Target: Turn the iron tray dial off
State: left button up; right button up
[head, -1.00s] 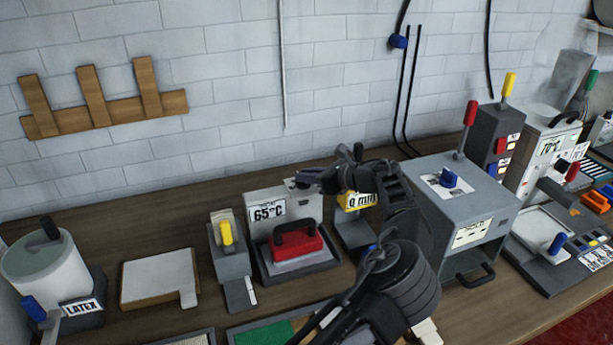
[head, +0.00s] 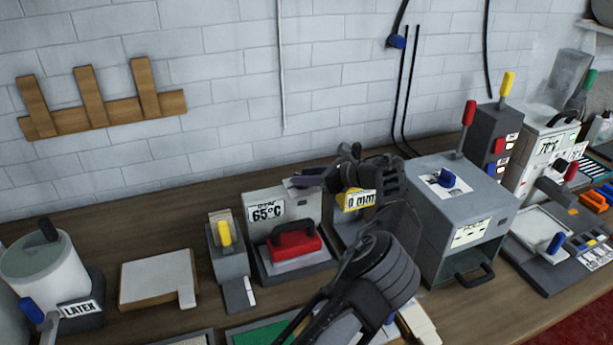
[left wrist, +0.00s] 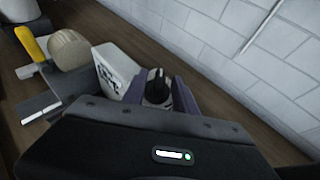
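The iron tray (head: 322,261) stands on the bench in the head view, with the red iron (head: 296,248) resting on it. Its upright panel (head: 282,206) behind the iron reads 65°C. The dial (left wrist: 157,88), a black pointer knob on a pale round base, shows in the left wrist view; in the head view my gripper hides it. My left gripper (head: 303,182) is at the panel's upper right. In the left wrist view its two purple-grey fingers (left wrist: 158,92) stand apart, one on each side of the dial. Contact with it cannot be told. My right gripper is not in view.
A grey device with a yellow lever (head: 225,236) stands left of the tray. A yellow-labelled device (head: 355,201) is close on the right, partly behind my arm. A large grey box (head: 462,215) stands further right. The white wall (head: 230,110) is behind.

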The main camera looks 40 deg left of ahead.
pick_arm(q)
jog(key=shift+r, duration=0.1)
jog(key=v, duration=0.7)
jog(key=shift+d, duration=0.4)
jog(key=shift+r, duration=0.1)
